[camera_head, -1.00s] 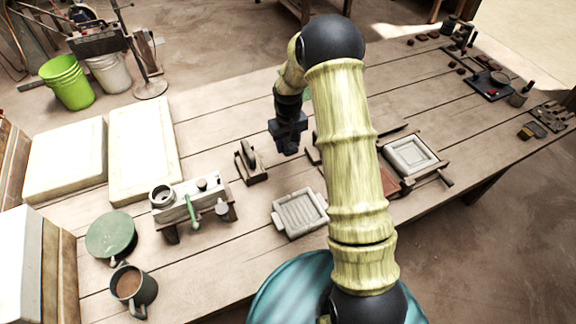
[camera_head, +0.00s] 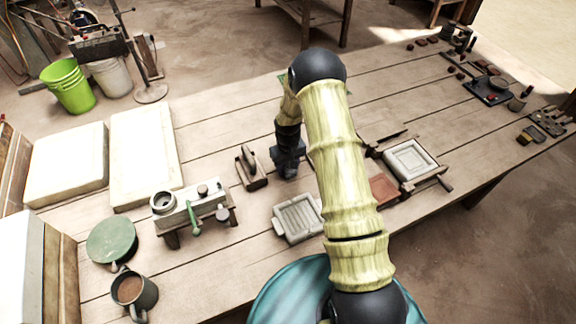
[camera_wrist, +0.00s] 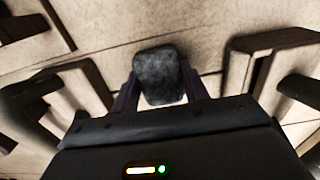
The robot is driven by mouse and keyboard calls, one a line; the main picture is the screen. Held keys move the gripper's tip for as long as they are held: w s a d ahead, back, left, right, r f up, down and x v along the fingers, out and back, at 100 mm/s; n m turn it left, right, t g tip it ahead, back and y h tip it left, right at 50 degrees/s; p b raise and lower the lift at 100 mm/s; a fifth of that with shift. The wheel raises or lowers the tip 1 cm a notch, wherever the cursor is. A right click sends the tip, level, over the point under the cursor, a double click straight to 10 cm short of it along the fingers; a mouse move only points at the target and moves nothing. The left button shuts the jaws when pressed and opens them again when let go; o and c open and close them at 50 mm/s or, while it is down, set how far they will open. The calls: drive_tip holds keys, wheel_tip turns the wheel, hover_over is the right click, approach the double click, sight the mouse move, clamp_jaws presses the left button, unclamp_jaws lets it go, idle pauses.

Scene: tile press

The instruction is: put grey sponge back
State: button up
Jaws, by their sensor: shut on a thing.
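A dark grey block, which I take for the grey sponge (camera_wrist: 160,76), sits between the two fingers of my gripper (camera_wrist: 162,88) in the wrist view. My gripper is shut on it. In the head view my gripper (camera_head: 288,163) is low over the middle of the table, right of a wooden block with an upright handle (camera_head: 251,168). The sponge cannot be made out there, and I cannot tell whether it touches the table.
A ribbed grey tray (camera_head: 298,217) lies in front of my gripper. A framed white mould (camera_head: 410,160) and a red-brown tile (camera_head: 384,188) are right of my arm. A small stand with a green handle (camera_head: 193,215) is left. Bare planks lie behind my gripper.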

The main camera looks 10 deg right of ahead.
drive_tip(key=shift+f, duration=0.15)
drive_tip(key=o, duration=0.9)
wheel_tip(320, 180, up, 12)
drive_tip(key=shift+r+b, duration=0.2)
drive_tip(key=shift+b, duration=0.4)
